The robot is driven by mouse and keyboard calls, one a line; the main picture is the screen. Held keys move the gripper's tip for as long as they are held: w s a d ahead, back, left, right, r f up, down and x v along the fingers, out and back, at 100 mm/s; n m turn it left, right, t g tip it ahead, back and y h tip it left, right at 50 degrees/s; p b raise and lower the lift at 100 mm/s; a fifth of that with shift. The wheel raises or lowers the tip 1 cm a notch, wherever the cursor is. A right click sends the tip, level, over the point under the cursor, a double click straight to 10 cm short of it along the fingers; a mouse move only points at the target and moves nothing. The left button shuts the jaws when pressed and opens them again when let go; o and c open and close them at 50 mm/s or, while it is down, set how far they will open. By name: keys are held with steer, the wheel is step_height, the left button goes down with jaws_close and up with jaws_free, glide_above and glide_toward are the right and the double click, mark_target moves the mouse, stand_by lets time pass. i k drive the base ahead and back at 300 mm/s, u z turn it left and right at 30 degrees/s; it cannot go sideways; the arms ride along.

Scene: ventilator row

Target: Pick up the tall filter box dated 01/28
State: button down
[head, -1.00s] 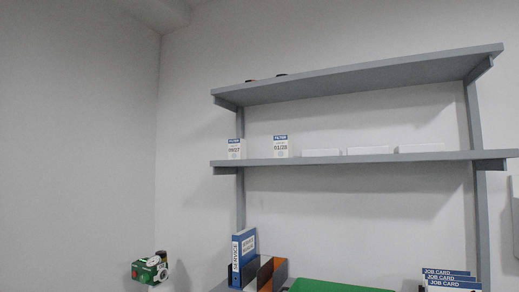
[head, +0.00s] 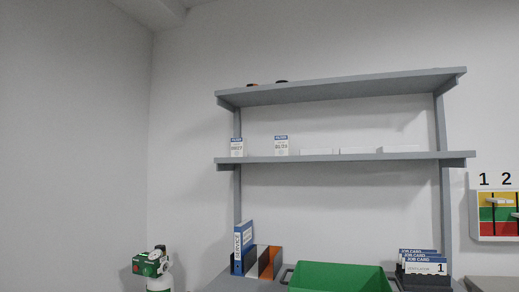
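The right one (head: 281,146) carries a date that reads like 01/28, though the print is blurred now. The left one (head: 237,148) seems to read 09/27. The two stand apart with bare shelf between them. My gripper is not in view.
Low white items (head: 357,150) lie farther right on that shelf. Below are a green bin (head: 338,278), a blue binder (head: 243,247), a file holder (head: 264,262) and job cards (head: 424,264). A coloured board (head: 497,212) hangs right.

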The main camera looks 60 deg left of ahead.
mark_target(281, 143)
steer(key=u, duration=2.4)
steer(key=i, duration=0.5)
steer(key=k, duration=1.05)
steer(key=u, duration=0.8)
steer(key=i, duration=1.3)
steer(key=u, duration=0.05)
